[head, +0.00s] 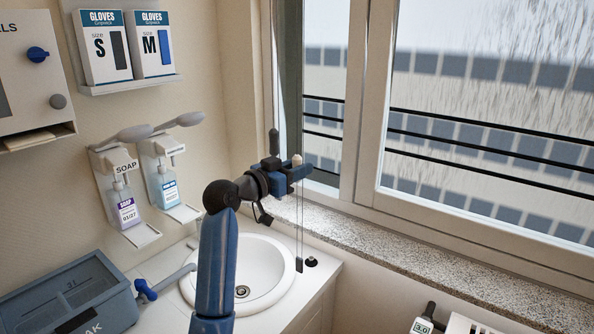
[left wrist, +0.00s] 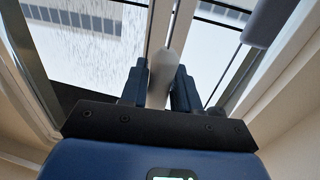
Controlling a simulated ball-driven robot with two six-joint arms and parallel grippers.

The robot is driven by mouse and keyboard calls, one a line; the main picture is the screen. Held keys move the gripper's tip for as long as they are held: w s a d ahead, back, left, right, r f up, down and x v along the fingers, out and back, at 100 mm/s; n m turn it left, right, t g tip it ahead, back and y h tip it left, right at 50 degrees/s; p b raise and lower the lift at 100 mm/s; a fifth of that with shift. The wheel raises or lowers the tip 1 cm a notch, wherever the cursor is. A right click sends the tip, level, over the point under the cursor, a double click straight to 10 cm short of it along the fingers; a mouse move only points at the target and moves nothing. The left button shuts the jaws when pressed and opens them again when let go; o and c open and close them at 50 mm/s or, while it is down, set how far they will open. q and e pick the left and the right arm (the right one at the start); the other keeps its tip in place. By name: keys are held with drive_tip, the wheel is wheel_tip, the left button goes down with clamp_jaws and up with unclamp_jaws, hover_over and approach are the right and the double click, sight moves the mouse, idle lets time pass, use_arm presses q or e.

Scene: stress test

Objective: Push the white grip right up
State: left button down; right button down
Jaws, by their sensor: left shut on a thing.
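The white grip (head: 297,159) shows as a small pale tip at the end of my left gripper (head: 291,174), in front of the window frame. In the left wrist view the white grip (left wrist: 162,72) stands between the two dark fingers of my left gripper (left wrist: 160,88), which are shut on it. Its lower part is hidden by the fingers. Thin cords hang below the gripper in the head view, with a dark weight (head: 299,265) at the bottom. My right gripper is not in view.
A dark upright grip (head: 273,142) stands just left of my left gripper. The window frame (head: 361,110) and granite sill (head: 400,237) lie right of it. Below are the sink (head: 262,258) and a blue box (head: 75,295). Soap dispensers (head: 118,180) hang at the left.

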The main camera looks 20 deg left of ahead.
sight(293, 159)
use_arm(q)
wheel_tip(293, 159, up, 19)
drive_tip(key=p, duration=0.9)
drive_tip(key=shift+r, duration=0.2)
drive_tip(key=c, duration=1)
unclamp_jaws()
drive_tip(key=shift+f, duration=0.1)
drive_tip(key=shift+o, duration=0.2)
drive_tip(key=b+v, duration=0.4)
drive_tip(key=v, duration=0.7)
